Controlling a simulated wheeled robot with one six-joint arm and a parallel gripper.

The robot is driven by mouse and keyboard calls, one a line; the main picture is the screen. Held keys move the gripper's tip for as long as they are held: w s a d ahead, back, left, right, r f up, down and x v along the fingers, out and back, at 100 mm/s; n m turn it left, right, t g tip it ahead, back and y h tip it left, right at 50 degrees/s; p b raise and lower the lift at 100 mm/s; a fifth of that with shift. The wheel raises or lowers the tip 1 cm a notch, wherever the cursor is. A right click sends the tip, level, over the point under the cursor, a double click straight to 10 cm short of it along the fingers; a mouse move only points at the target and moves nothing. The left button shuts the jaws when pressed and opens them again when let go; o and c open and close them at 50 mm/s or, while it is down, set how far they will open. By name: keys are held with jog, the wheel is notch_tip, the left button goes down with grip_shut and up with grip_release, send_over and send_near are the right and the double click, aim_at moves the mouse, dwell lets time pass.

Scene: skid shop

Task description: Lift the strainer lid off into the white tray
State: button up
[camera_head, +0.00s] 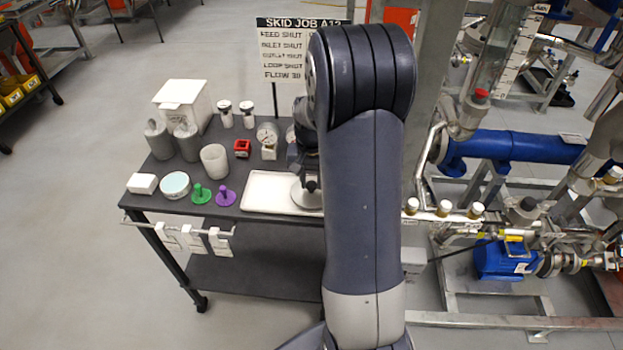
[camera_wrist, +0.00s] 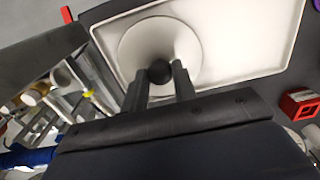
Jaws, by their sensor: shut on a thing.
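The strainer lid (camera_wrist: 137,38) is a round pale disc with a dark knob in the wrist view. My gripper (camera_wrist: 160,78) is shut on that knob, one finger on each side. The lid is over one end of the white tray (camera_wrist: 262,45); I cannot tell whether it touches the tray floor. In the head view the lid (camera_head: 304,197) shows at the right part of the white tray (camera_head: 268,194), under my gripper (camera_head: 311,184). My arm hides the tray's right end there.
The dark cart top holds a green stand (camera_head: 201,194), a purple stand (camera_head: 225,197), a white cup (camera_head: 214,160), a red block (camera_head: 242,148) and a gauge (camera_head: 267,141). A skid with a blue pipe (camera_head: 515,146) and a blue pump (camera_head: 500,260) stands at right.

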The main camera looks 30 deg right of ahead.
jog(key=shift+f, duration=0.1)
jog(key=o, duration=1.2)
jog(key=shift+r+p, duration=2.85)
jog(key=shift+r, duration=0.95)
jog(key=shift+f, duration=0.15)
